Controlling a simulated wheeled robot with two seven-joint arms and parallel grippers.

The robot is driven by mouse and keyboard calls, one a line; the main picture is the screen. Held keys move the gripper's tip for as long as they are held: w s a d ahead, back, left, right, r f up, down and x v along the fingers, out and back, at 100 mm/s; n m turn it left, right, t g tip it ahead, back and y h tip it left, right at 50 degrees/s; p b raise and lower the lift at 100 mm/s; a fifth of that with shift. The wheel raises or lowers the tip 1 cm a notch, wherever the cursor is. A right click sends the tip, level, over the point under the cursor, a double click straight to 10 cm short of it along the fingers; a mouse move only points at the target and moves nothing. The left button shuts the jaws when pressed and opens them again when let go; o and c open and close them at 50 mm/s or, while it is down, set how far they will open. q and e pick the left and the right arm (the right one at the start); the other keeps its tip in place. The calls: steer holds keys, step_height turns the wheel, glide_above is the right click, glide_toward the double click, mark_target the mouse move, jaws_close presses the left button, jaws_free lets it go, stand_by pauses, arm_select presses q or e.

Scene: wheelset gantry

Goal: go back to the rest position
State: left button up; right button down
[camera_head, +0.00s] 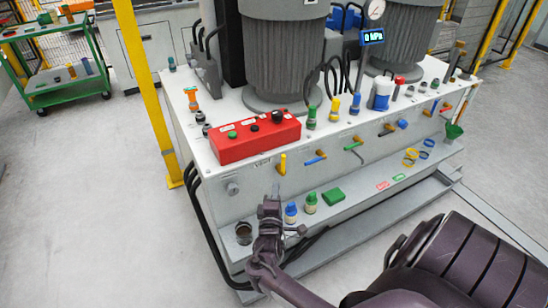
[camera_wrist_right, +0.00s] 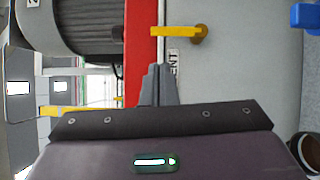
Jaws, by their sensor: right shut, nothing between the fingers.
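My right gripper (camera_head: 271,195) is shut with nothing between its fingers. In the head view it stands in front of the machine's front face, at the left part of the lower ledge (camera_head: 370,191). In the right wrist view its closed fingertips (camera_wrist_right: 158,80) point at the front panel, beside a yellow lever (camera_wrist_right: 180,32) and the red control box (camera_wrist_right: 142,40). The same yellow lever (camera_head: 282,164) and red box (camera_head: 255,142) show in the head view just above the gripper. No contact can be made out. My left gripper is in neither view.
A dark cup (camera_head: 243,234), a blue-capped fitting (camera_head: 291,213), a green-capped fitting (camera_head: 311,204) and a green block (camera_head: 333,196) stand on the ledge close to the gripper. A yellow post (camera_head: 147,90) rises at left. The floor (camera_head: 95,210) on the left is clear.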

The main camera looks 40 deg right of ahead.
steer(key=s+a+f+m+g+y, duration=0.1)
steer(key=s+a+f+y, duration=0.25)
steer(key=f, duration=0.55)
steer(key=s+a+f+g+y, duration=0.25)
steer(key=s+f, duration=0.25)
steer(key=f, duration=0.5)
steer(key=s+a+f+m+g+y, duration=0.1)
steer(key=s+a+f+y, duration=0.25)
steer(key=f, duration=0.55)
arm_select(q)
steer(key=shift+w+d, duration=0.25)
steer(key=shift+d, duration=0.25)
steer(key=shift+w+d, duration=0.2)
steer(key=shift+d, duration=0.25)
arm_select(e)
steer(key=s+a+f+m+g+y, duration=0.1)
steer(key=s+a+f+g, duration=0.1)
steer(key=s, duration=0.7)
steer(key=s+a+f+m+g+y, duration=0.1)
steer(key=s+a+f+m+g, duration=0.1)
steer(key=s+f, duration=0.4)
steer(key=s+a+f+m+g+y, duration=0.2)
steer(key=s+a+f+g, duration=0.1)
steer(key=s, duration=1)
step_height(320, 180, down, 2)
steer(key=shift+s+a+f, duration=0.1)
steer(key=shift+s+a, duration=0.3)
steer(key=shift+a, duration=0.4)
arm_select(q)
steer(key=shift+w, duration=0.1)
